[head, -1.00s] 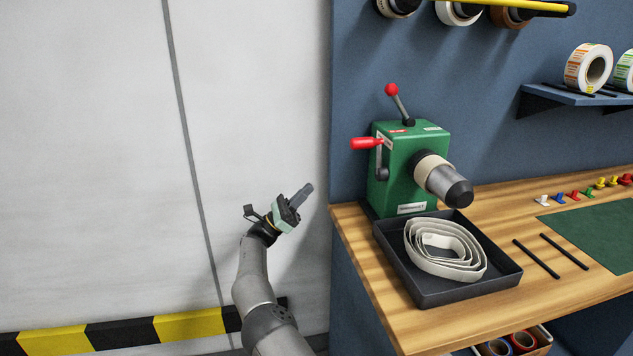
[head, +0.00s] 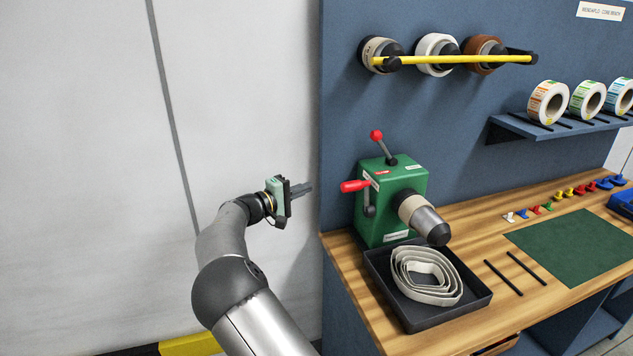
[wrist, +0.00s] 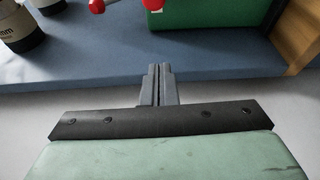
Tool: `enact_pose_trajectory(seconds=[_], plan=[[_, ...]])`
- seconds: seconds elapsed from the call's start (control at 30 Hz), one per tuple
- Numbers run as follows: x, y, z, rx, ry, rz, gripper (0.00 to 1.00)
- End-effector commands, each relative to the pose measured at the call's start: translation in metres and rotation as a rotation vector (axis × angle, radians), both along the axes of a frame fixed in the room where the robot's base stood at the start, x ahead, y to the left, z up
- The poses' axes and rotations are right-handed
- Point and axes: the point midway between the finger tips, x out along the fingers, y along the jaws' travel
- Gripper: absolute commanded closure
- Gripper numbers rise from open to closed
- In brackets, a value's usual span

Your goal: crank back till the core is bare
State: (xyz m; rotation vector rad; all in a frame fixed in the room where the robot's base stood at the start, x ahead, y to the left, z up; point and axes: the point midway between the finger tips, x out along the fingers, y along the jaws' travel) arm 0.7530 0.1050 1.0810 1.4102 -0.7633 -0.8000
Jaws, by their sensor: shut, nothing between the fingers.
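The green rewinder (head: 392,200) stands at the left end of the wooden bench. Its crank has a red handle (head: 355,186) on the left side, and a red-knobbed lever (head: 377,136) rises from its top. A beige core (head: 408,206) sits on the grey spindle (head: 432,226); I cannot tell whether any label strip is left on it. A loosely coiled pale strip (head: 428,290) lies in the black tray below. My gripper (head: 308,188) is shut and empty, left of the crank handle and apart from it. In the wrist view its fingers (wrist: 157,85) are together, with the green body (wrist: 205,12) beyond.
Rolls hang behind a yellow bar (head: 460,60) on the blue panel. Label rolls (head: 548,102) stand on a shelf at right. Two black rods (head: 515,273), a green mat (head: 575,245) and coloured pegs lie on the bench. The space left of the bench is free.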

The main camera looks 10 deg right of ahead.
Motion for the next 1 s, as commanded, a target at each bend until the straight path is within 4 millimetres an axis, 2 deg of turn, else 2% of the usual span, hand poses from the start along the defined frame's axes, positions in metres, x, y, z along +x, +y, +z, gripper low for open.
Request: enact_pose_trajectory(seconds=[0.2,0.47,0.8,1.0], plan=[[0.022,-0.038,0.003,-0.003,0.001,-0.006,1.0],[0.047,-0.077,0.002,-0.004,0.001,-0.004,1.0],[0.014,-0.082,0.002,-0.005,0.003,-0.003,1.0],[0.008,-0.083,0.001,-0.005,0.0,-0.002,1.0]])
